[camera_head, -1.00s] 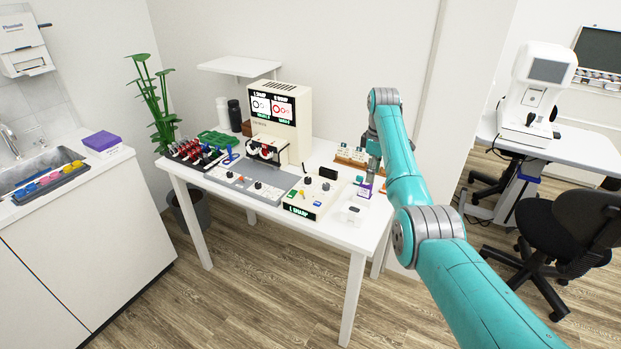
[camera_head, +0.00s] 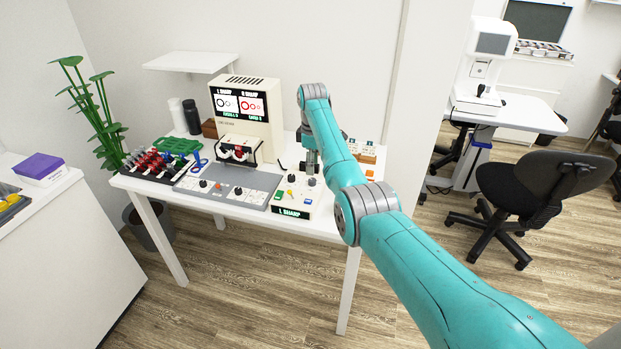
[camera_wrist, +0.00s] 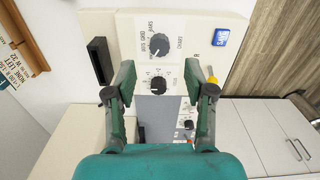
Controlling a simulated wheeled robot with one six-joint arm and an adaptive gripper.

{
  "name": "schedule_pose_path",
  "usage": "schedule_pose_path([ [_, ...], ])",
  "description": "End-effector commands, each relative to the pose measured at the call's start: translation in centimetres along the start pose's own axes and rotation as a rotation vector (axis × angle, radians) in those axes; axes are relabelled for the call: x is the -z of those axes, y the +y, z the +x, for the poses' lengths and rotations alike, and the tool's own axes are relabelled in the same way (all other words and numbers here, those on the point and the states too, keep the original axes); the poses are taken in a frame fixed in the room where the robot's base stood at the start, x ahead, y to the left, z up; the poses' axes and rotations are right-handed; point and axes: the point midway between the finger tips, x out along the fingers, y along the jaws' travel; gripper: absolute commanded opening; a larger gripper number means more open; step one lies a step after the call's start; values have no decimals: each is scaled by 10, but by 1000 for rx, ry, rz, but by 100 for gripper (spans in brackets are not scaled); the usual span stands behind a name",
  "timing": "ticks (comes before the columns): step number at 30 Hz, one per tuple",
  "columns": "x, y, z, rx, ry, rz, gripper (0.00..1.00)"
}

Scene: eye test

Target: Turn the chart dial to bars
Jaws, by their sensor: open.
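The chart dial (camera_wrist: 161,45) is a black knob on a cream panel in the wrist view, just beyond my fingertips. Printed words around it include BARS and GRID; its exact pointer setting is too small to tell. A smaller black dial (camera_wrist: 158,84) with a numbered scale lies between my fingers in the picture. My gripper (camera_wrist: 158,75) is open and empty, with a finger on each side of that view of the smaller dial. In the head view my gripper (camera_head: 311,168) is over the back of the cream control box (camera_head: 283,208), partly hiding its top.
The chart machine (camera_head: 241,112) with two lit screens stands behind. A grey panel (camera_head: 228,188) with knobs lies left of the control box. A blue button (camera_wrist: 221,37) and a yellow lever (camera_wrist: 212,79) are right of the dials. A black block (camera_wrist: 100,60) stands left.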

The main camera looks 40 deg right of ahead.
Motion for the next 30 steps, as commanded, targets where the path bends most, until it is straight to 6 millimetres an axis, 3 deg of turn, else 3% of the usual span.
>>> schedule_pose_path([
  [9,0,0,49,1,-1,0,54],
  [15,0,0,60,0,0,0,54],
  [23,0,0,61,-1,0,0,54],
  [30,0,0,61,-1,0,0,0],
])
